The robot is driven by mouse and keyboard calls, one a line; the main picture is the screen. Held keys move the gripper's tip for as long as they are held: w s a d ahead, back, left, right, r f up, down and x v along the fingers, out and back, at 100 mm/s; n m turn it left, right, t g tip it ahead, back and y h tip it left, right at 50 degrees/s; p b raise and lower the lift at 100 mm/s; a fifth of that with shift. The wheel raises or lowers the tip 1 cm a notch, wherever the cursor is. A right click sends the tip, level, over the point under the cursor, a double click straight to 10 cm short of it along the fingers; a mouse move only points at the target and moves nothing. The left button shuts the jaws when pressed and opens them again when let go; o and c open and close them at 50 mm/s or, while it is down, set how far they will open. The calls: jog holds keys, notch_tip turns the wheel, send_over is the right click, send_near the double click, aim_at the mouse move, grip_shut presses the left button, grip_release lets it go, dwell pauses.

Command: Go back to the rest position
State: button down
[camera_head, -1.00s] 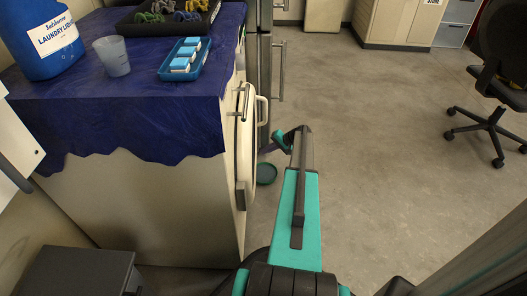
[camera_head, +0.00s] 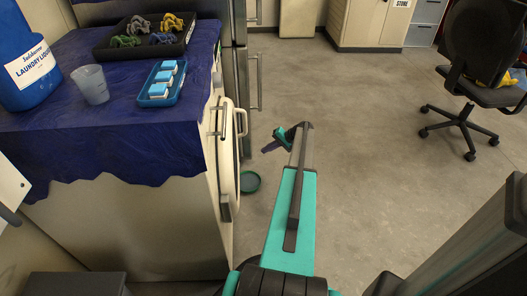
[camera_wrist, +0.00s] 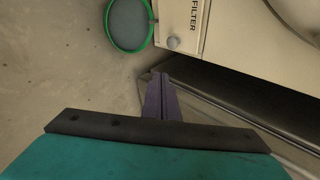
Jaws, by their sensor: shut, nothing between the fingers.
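My gripper (camera_head: 268,148) is at the end of my teal arm, in front of the washing machine (camera_head: 150,225) and to the right of its round white door (camera_head: 230,150). In the wrist view its purple-grey fingers (camera_wrist: 160,97) are together with nothing between them. They point toward the floor and the machine's lower edge, where a panel marked FILTER (camera_wrist: 185,25) shows. Nothing hangs from the gripper.
On the blue cloth stand a laundry liquid jug (camera_head: 28,60), a cup (camera_head: 91,85), a blue tray (camera_head: 176,90) and a black tray (camera_head: 103,50). An office chair (camera_head: 480,90) stands right; open floor lies between.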

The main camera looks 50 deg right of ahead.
jog(key=shift+w+a+f, duration=0.1)
dwell(0.3)
jog(key=w+a+f+b, duration=0.4)
jog(key=w+a+f, duration=0.2)
jog(key=w, duration=0.1)
jog(key=shift+f, duration=0.3)
dwell(0.3)
jog(key=shift+a, duration=0.2)
